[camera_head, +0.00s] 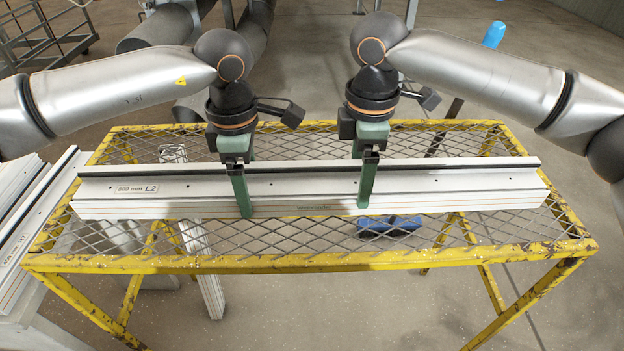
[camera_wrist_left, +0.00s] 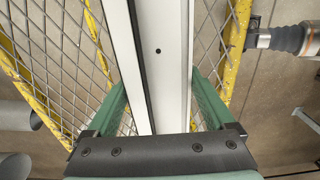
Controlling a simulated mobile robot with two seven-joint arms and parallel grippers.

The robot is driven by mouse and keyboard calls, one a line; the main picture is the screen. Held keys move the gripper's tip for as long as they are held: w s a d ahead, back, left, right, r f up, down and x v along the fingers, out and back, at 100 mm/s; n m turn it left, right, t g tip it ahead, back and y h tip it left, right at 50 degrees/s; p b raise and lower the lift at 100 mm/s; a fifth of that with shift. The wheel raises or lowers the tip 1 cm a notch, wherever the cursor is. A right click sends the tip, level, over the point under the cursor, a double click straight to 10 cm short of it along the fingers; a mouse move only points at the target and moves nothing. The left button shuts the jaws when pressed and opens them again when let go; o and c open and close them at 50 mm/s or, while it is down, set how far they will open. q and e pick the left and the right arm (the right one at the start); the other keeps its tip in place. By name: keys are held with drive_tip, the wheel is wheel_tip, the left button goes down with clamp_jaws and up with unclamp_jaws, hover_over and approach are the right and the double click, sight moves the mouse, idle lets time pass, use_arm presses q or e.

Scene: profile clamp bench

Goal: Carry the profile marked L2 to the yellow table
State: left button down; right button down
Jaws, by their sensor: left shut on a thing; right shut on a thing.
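The long white profile marked L2 (camera_head: 300,187) lies lengthwise over the mesh top of the yellow table (camera_head: 310,263). Its L2 label is near its left end. My left gripper (camera_head: 243,185) is shut on the profile left of its middle. My right gripper (camera_head: 367,182) is shut on it right of its middle. Green fingers reach down both sides. I cannot tell whether the underside touches the mesh. In the left wrist view the profile (camera_wrist_left: 174,85) runs between the two green fingers, with yellow table rails (camera_wrist_left: 237,45) on either side.
More white profiles (camera_head: 28,235) lie on a support at the left, close to the table's left edge. A blue object (camera_head: 390,225) shows through the mesh near the front. A wire cart (camera_head: 45,40) stands at the back left. Open floor lies right of the table.

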use_arm(q)
drive_tip(key=shift+f+b, duration=0.4)
drive_tip(key=shift+f, duration=0.15)
use_arm(e)
drive_tip(key=shift+f, duration=0.5)
use_arm(q)
unclamp_jaws()
drive_tip(key=shift+r, duration=0.1)
use_arm(e)
unclamp_jaws()
drive_tip(key=shift+r, duration=0.1)
use_arm(q)
drive_tip(key=shift+r, duration=0.15)
wheel_tip(320, 180, up, 12)
use_arm(e)
wheel_tip(320, 180, up, 12)
